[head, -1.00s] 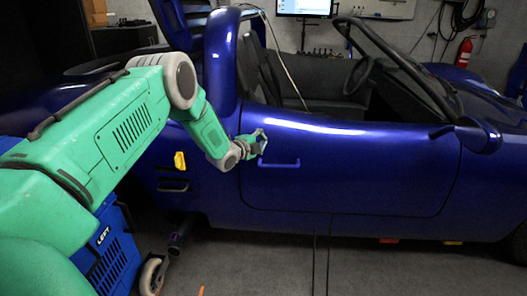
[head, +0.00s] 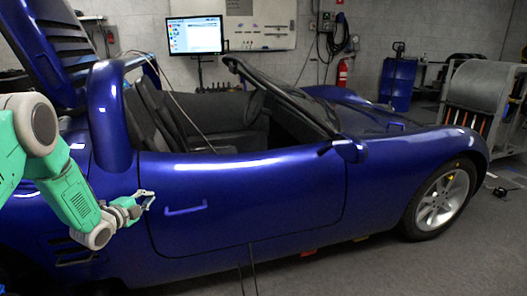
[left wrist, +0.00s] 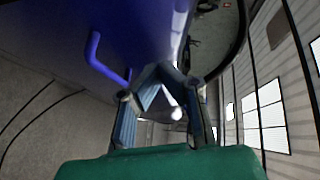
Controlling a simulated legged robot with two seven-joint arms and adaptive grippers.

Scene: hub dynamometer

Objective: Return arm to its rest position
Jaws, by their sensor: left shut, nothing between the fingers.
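My left arm is green and grey and comes in from the left in the head view. Its gripper (head: 147,199) is beside the blue car's door, just left of the blue door handle (head: 186,210), and apart from it. The gripper is shut and empty. In the left wrist view the fingers (left wrist: 160,74) meet at the tips, and the door handle (left wrist: 103,58) shows to their left. The right gripper is not in view.
The blue open-top car (head: 250,195) fills the middle, close to my arm. A monitor (head: 196,35) and a fire extinguisher (head: 342,73) are at the back wall. A metal rack (head: 478,100) stands at the right. Grey floor (head: 440,265) is clear at the front right.

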